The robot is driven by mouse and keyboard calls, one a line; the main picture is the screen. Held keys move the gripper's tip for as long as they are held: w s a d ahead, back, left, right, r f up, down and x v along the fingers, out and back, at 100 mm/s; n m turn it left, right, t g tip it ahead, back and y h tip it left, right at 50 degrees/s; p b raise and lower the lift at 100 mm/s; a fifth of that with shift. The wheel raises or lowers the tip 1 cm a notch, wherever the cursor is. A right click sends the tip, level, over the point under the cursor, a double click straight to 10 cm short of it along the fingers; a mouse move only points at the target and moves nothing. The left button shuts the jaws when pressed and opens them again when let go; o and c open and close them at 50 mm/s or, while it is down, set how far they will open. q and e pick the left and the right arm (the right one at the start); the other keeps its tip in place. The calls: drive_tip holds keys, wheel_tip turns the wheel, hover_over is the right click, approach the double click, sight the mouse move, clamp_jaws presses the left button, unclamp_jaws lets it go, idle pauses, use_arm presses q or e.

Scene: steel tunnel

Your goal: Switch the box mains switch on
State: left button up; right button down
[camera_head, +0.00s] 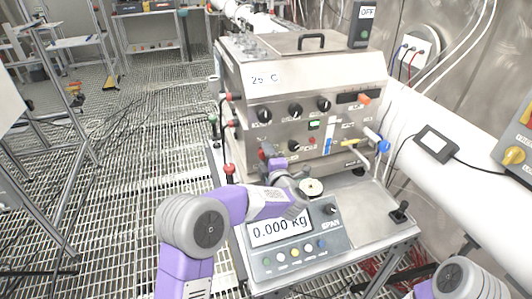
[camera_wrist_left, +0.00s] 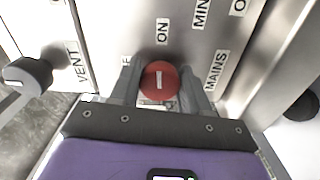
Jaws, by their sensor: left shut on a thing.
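The mains switch is a round red knob (camera_wrist_left: 159,81) with a short white mark, on the steel front of the box (camera_head: 300,95). In the left wrist view the mark runs up and down, roughly in line with the ON label (camera_wrist_left: 162,31) above it. A MAINS label (camera_wrist_left: 215,71) is to the right of the knob. My left gripper (camera_head: 268,153) is at the lower left of the box front, and its fingers are shut on the knob, one on each side. The knob is hard to make out in the head view. My right gripper is out of view.
A VENT label (camera_wrist_left: 74,65) lies left of the knob.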

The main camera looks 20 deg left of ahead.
use_arm(q)
drive_tip(key=shift+m, duration=0.5)
drive_tip(key=o, duration=1)
drive_tip(key=p+v, duration=0.1)
drive_tip(key=v, duration=0.6)
drive_tip(key=shift+s+d, duration=0.2)
drive_tip(key=shift+s, duration=0.05)
drive_tip(key=shift+f, duration=0.1)
